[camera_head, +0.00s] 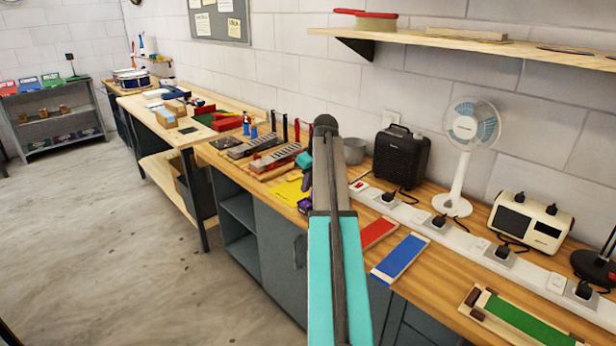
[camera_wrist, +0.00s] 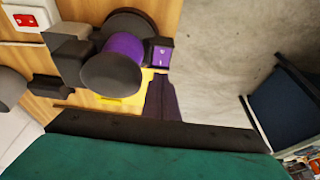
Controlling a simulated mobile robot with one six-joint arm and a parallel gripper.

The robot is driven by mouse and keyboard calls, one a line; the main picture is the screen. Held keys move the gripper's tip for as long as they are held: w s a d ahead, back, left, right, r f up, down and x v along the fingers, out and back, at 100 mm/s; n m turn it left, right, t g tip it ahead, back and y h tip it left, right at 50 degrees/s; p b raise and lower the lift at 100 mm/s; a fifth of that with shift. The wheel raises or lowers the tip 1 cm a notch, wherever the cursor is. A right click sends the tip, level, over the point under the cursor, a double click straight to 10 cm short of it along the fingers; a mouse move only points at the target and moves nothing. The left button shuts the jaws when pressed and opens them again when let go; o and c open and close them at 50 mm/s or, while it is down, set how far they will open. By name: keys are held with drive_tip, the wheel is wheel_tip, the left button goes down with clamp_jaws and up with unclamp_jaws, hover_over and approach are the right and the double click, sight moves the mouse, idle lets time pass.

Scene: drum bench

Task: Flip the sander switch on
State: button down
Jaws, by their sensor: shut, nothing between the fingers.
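A machine with a purple barrel and dark round discs, which looks like the sander (camera_wrist: 122,50), fills the upper left of the wrist view. A small purple box (camera_wrist: 160,53) with a pale mark sits on its right side; it may carry the switch, whose position I cannot tell. In the head view a purple part (camera_head: 304,204) shows by the bench's front edge, mostly hidden by my arm. My gripper (camera_wrist: 160,78) is shut and empty, its dark tapered fingers pointing at the purple box. I cannot tell whether they touch it.
A yellow mat (camera_head: 287,191) lies by the machine. A white power strip (camera_head: 455,238) with plugs runs behind. A black heater (camera_head: 402,158), white fan (camera_head: 462,150) and cream device (camera_head: 528,222) stand right. Red (camera_head: 374,232) and blue (camera_head: 400,257) boards lie in front. Floor (camera_head: 130,250) is clear.

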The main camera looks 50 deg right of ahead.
sight(303, 202)
drive_tip(key=shift+s+p+x, duration=0.2)
drive_tip(key=shift+p+x, duration=0.15)
drive_tip(key=shift+x, duration=0.75)
drive_tip(key=shift+s+p+x, duration=0.2)
drive_tip(key=shift+p+x, duration=0.15)
drive_tip(key=shift+x, duration=0.75)
drive_tip(key=shift+w+a+f, duration=0.1)
